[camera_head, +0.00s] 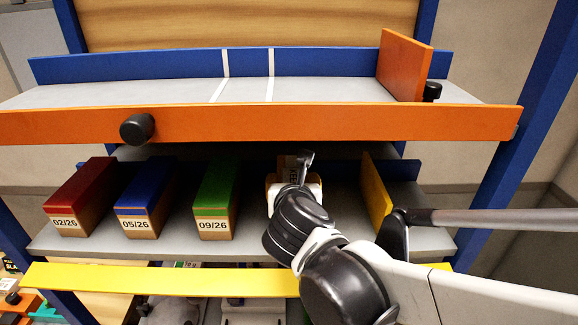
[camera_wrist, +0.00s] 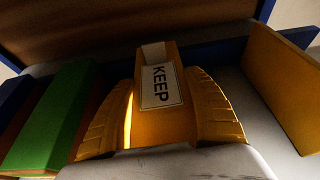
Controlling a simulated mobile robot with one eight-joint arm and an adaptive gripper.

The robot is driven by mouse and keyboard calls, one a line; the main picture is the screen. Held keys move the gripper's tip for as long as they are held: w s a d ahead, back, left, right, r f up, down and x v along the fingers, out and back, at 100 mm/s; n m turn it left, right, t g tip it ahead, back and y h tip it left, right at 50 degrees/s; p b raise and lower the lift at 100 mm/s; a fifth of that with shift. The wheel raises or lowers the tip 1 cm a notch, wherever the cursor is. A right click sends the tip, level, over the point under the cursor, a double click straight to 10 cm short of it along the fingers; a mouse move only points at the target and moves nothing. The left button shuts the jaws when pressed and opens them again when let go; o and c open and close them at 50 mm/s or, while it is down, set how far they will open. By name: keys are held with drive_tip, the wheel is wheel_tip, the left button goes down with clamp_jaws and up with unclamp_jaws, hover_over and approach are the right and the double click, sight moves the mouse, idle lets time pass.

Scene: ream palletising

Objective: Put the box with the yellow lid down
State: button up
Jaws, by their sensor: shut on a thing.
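The box with the yellow lid (camera_wrist: 178,122) shows in the wrist view, with a white label reading KEEP facing up. My gripper (camera_wrist: 160,108) is shut on it, one yellow-looking finger along each side. In the head view my gripper (camera_head: 294,180) reaches into the lower shelf (camera_head: 256,247), right of the green box and left of the yellow divider. There my wrist hides most of the held box. I cannot tell whether its underside touches the shelf.
Red (camera_head: 82,193), blue (camera_head: 147,195) and green (camera_head: 219,195) boxes stand in a row to the left, labelled 02/26, 05/26 and 09/26. The yellow divider (camera_head: 377,195) stands to the right. The upper shelf's orange front rail (camera_head: 260,123) runs overhead.

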drive_tip(key=shift+s, duration=0.15)
drive_tip(key=shift+d+f, duration=0.1)
drive_tip(key=o, duration=1.4)
drive_tip(key=v, duration=1.2)
drive_tip(key=shift+r, duration=0.2)
